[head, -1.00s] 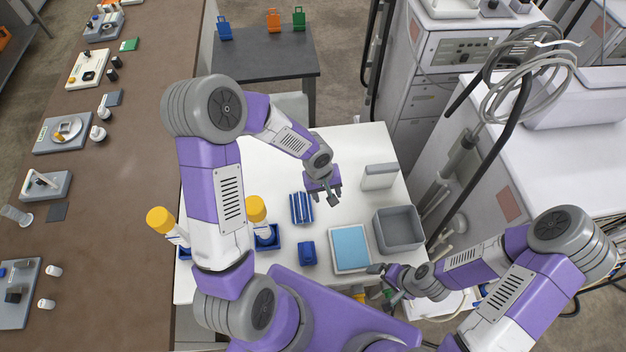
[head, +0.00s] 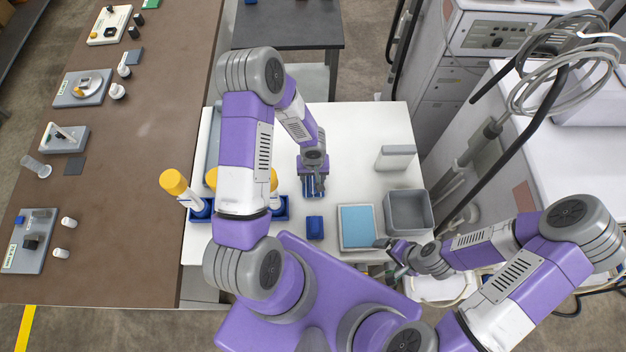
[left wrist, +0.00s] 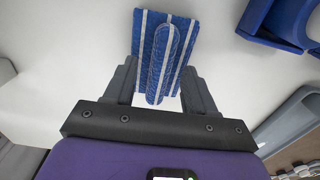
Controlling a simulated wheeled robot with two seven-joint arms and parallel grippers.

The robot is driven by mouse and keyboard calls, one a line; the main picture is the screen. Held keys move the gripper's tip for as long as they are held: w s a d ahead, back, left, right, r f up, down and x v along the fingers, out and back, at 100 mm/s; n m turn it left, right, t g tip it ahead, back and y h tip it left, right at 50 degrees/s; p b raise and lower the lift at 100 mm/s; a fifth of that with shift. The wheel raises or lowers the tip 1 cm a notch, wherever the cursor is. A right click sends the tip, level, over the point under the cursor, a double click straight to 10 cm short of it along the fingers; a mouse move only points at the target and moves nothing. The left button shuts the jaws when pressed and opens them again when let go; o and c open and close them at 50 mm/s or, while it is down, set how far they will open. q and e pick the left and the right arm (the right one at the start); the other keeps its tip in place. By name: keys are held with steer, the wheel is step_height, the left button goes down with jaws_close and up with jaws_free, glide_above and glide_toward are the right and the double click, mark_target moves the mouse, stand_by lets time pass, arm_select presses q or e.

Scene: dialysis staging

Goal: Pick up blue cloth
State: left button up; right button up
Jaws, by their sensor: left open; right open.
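The blue cloth is folded, with white stripes and a raised fold along its middle. It lies on the white table (head: 355,128). In the left wrist view the cloth (left wrist: 160,45) reaches between my left gripper's fingers. My left gripper (head: 313,190) is open over the cloth, with one finger on each side of the raised fold (left wrist: 161,78). In the head view the gripper hides most of the cloth. Whether the fingers touch it I cannot tell. My right gripper (head: 388,252) is open and empty near the table's front right.
A small blue block (head: 315,229) lies nearer than the cloth. Yellow-capped bottles (head: 174,184) stand in blue holders at left. To the right are a light-blue pad (head: 358,227) in a tray, a grey bin (head: 421,231) and a white box (head: 394,160).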

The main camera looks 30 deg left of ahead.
arm_select(q)
steer(key=shift+f, duration=0.3)
steer(key=shift+c, duration=0.4)
jaws_close()
